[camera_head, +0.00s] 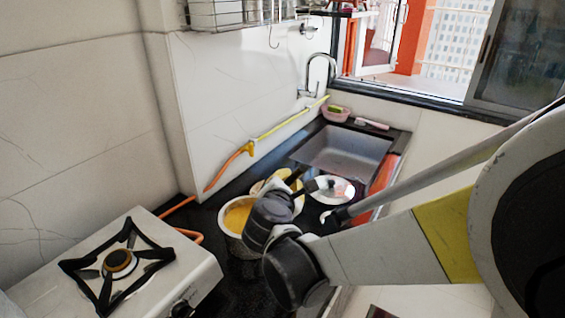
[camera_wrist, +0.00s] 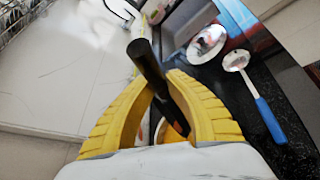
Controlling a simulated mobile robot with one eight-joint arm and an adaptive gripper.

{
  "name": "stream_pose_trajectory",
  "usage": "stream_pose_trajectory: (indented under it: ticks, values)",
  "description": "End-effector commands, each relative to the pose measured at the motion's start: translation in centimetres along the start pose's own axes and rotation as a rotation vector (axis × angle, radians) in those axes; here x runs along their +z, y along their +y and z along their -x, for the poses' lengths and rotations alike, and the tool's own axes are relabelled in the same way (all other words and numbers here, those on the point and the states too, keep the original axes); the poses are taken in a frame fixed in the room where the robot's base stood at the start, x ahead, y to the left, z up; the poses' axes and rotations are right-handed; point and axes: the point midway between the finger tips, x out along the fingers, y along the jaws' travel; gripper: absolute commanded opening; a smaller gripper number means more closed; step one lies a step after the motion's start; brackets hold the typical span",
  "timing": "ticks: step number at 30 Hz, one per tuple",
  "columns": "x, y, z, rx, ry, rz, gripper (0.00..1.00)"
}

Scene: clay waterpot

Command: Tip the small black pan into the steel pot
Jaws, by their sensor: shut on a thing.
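My gripper (camera_wrist: 160,85) has two yellow fingers closed around a black handle in the wrist view. The handle (camera_wrist: 145,58) is a dark rod tilted between the fingers; I take it to be the small black pan's. The pan's body is not clearly visible in either view. In the head view, my gripper (camera_head: 278,183) is just above and right of the steel pot (camera_head: 224,228), and a dark rod sticks up beside it. The pot stands on the dark counter with yellow-orange contents. My wrist hides its right side. Some orange shows below the fingers in the wrist view.
A gas stove (camera_head: 188,257) stands at left. A sink (camera_head: 345,152) is behind the pot. A blue-handled ladle (camera_wrist: 268,118) lies on the counter. The tiled wall is close at left.

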Motion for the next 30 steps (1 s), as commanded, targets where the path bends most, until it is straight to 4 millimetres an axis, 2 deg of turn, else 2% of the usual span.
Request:
stream_pose_trajectory:
  ticks: [15,30]
  values:
    - [-0.1,0.2,0.1,0.001,-0.004,0.009,0.0]
    - [-0.6,1.6,0.8,-0.003,-0.053,0.094,0.0]
